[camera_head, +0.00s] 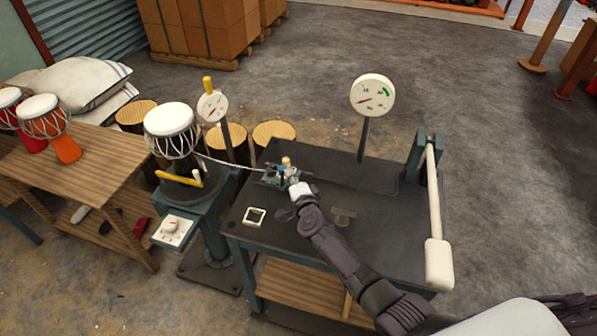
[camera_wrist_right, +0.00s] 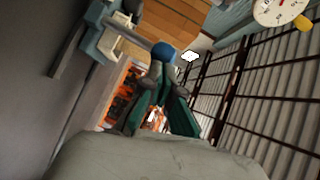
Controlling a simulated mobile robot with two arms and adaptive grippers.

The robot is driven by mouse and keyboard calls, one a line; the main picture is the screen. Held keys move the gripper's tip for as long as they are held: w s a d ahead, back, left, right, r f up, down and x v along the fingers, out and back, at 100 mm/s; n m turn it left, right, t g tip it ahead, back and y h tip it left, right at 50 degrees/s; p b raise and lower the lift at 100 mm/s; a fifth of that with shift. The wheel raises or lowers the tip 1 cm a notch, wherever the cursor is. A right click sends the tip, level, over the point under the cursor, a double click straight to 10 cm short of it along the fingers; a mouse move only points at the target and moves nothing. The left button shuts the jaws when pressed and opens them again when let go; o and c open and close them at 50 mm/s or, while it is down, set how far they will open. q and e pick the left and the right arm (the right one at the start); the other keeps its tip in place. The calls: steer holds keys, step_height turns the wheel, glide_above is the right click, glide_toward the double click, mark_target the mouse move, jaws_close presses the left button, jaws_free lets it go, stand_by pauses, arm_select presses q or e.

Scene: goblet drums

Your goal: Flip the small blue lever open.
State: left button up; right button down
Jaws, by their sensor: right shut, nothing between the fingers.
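The small blue lever (camera_head: 281,169) shows as a tiny blue spot on the clamp mechanism (camera_head: 270,180) at the left back of the dark bench. In the right wrist view its blue round knob (camera_wrist_right: 163,52) appears right at my fingertips; I cannot tell whether they touch it. My right gripper (camera_head: 292,187) is at the mechanism, beside the lever, and partly hides it. In the right wrist view the gripper (camera_wrist_right: 160,75) has its fingers together with nothing between them. The lever's shaft is hidden behind the fingers. My left gripper is not in view.
A white-topped goblet drum (camera_head: 169,120) stands on a stand left of the bench (camera_head: 375,215), with a cord running to the mechanism. A dial gauge (camera_head: 372,95) rises behind. A long white-handled lever (camera_head: 438,262) stands at the bench's right. The bench middle is mostly clear.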

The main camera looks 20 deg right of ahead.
steer(key=shift+w+a+r, duration=0.35)
steer(key=shift+a, duration=0.15)
steer(key=shift+w+a, duration=0.4)
steer(key=shift+a, duration=0.1)
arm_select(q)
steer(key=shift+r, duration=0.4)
arm_select(e)
steer(key=shift+w+a, duration=0.2)
steer(key=shift+a, duration=0.2)
steer(key=shift+r, duration=0.15)
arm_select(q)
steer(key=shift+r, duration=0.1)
